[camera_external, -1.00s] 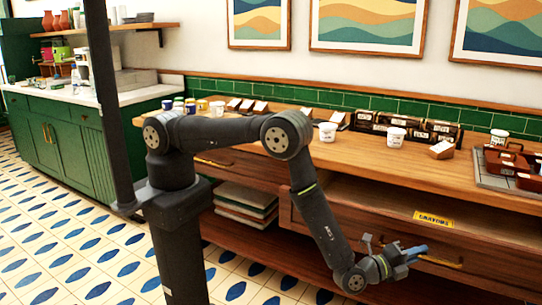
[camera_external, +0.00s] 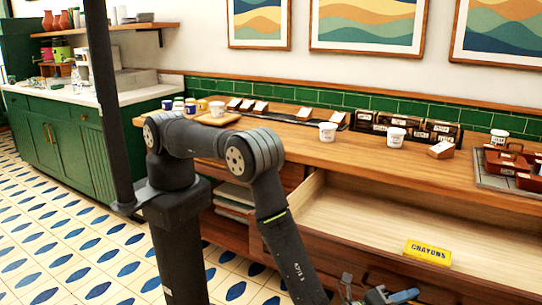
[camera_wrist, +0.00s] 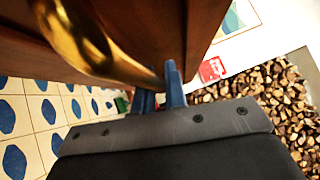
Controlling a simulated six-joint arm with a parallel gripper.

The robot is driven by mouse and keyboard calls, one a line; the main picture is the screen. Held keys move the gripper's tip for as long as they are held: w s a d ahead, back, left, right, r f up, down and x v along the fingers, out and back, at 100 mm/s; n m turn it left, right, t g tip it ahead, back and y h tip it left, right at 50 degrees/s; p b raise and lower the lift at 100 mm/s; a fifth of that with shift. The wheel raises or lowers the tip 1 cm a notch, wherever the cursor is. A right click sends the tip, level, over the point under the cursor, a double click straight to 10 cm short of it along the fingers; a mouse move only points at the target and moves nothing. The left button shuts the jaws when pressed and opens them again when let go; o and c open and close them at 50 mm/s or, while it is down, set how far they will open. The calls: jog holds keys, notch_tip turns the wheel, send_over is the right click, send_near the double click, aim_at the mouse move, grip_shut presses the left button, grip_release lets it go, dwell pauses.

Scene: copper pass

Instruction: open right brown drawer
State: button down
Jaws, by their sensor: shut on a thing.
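The right brown drawer (camera_external: 400,225) stands pulled well out from the wooden counter, showing its pale inside. My gripper (camera_external: 390,297) is at the bottom edge of the outside view, low at the drawer's front, partly cut off. In the wrist view the brass handle (camera_wrist: 88,42) runs along the brown drawer front (camera_wrist: 165,25). The blue fingers of my gripper (camera_wrist: 160,88) are at the handle's right end, shut on it. The exact contact is partly hidden by the fingers.
A yellow crayons box (camera_external: 427,252) lies inside the drawer. The counter top (camera_external: 350,160) above holds white tubs (camera_external: 396,137), small boxes and a grey tray (camera_external: 495,180). Tiled floor (camera_external: 95,250) lies open to the left. The wrist view shows a wood pile (camera_wrist: 275,95).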

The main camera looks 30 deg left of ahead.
jog(key=shift+s+r, duration=0.1)
jog(key=c, duration=1.7)
grip_release()
jog(key=shift+d, duration=0.1)
jog(key=shift+c, duration=0.2)
jog(key=v, duration=1.7)
jog(key=shift+a, duration=0.25)
jog(key=x, duration=1.7)
jog(key=shift+d, duration=0.2)
